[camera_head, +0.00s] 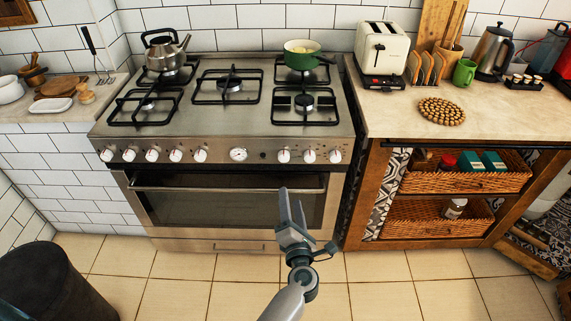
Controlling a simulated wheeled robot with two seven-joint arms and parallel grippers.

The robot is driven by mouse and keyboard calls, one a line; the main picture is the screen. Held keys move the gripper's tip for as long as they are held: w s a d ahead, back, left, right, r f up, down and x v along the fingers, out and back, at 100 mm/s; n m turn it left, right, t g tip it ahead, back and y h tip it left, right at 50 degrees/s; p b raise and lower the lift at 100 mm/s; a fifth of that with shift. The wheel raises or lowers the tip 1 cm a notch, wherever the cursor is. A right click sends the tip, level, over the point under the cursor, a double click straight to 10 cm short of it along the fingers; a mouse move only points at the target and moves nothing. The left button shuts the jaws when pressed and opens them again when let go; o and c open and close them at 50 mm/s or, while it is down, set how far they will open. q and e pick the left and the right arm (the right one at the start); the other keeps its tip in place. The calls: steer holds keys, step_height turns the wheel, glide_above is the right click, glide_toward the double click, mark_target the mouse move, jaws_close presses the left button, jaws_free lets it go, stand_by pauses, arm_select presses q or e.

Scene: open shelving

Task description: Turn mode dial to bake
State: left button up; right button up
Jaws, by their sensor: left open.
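The stove (222,120) is steel, with a row of white knobs along its front panel. A larger round white dial (238,154) sits in the middle of that row. Three knobs are right of it and several are left of it. Labels are too small to read, so I cannot tell which one is the mode dial. My left gripper (291,203) is open and empty, pointing up in the picture, in front of the oven door (230,205). It appears below the right-hand knobs, apart from them. My right gripper is not in view.
The oven door is shut, with a long handle (226,189) across its top. A kettle (165,52) and a green pot (302,55) stand on the burners. A wooden cabinet (375,190) with baskets stands right. A dark bin (45,285) is lower left. The tiled floor between is clear.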

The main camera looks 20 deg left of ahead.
mark_target(284, 159)
arm_select(q)
steer(key=b+x, duration=0.4)
steer(key=x, duration=1)
steer(key=shift+w+a+f, duration=0.15)
steer(key=shift+w, duration=0.25)
steer(key=shift+w+a, duration=0.3)
steer(key=shift+w, duration=0.35)
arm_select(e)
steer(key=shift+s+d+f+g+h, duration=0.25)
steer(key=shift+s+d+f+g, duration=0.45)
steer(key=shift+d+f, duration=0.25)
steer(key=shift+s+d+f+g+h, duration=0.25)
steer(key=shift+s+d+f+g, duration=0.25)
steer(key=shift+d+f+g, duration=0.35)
arm_select(q)
steer(key=c, duration=1)
